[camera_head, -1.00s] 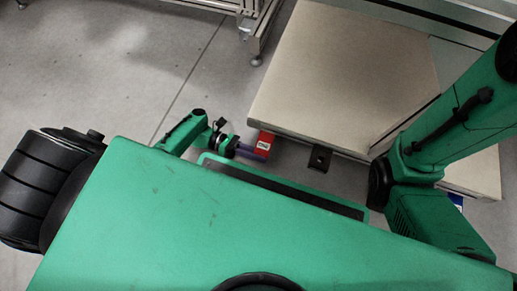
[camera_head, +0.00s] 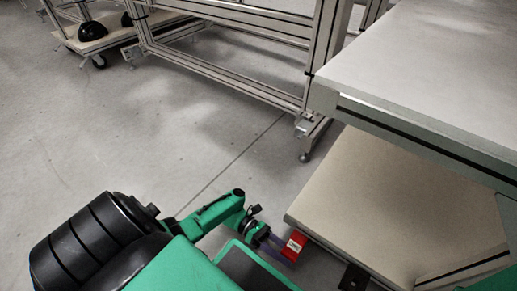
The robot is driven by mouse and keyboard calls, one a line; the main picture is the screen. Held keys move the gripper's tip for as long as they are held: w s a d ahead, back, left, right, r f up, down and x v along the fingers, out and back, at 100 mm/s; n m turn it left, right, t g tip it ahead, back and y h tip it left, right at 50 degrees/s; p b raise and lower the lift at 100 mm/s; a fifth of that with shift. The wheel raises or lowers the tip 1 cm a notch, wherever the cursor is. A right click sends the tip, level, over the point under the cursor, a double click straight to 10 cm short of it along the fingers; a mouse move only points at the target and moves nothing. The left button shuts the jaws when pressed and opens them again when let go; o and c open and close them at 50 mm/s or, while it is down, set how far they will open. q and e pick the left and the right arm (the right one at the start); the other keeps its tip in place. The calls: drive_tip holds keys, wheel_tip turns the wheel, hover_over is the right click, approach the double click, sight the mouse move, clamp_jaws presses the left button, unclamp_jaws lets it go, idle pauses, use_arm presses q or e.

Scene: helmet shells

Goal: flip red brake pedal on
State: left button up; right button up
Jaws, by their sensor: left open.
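The red brake pedal (camera_head: 294,245), with a white label on it, sticks out from the near left edge of the low beige platform at the lower right. My left gripper (camera_head: 276,248) is just left of the pedal, close beside or over its left side. Its jaws are open; I cannot tell whether they touch the pedal. My own green body hides part of the area below. My right gripper is not in view.
The beige platform (camera_head: 390,200) lies under a grey tabletop (camera_head: 440,60) at the right. A black pedal (camera_head: 353,279) is right of the red one. A metal frame (camera_head: 230,70) stands behind; black helmet shells (camera_head: 98,30) sit on a far cart. The left floor is clear.

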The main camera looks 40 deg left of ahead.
use_arm(q)
drive_tip(key=a+b, duration=0.3)
drive_tip(key=a, duration=1)
drive_tip(key=shift+a+f, duration=0.15)
drive_tip(key=shift+a, duration=0.4)
drive_tip(key=shift+r, duration=0.2)
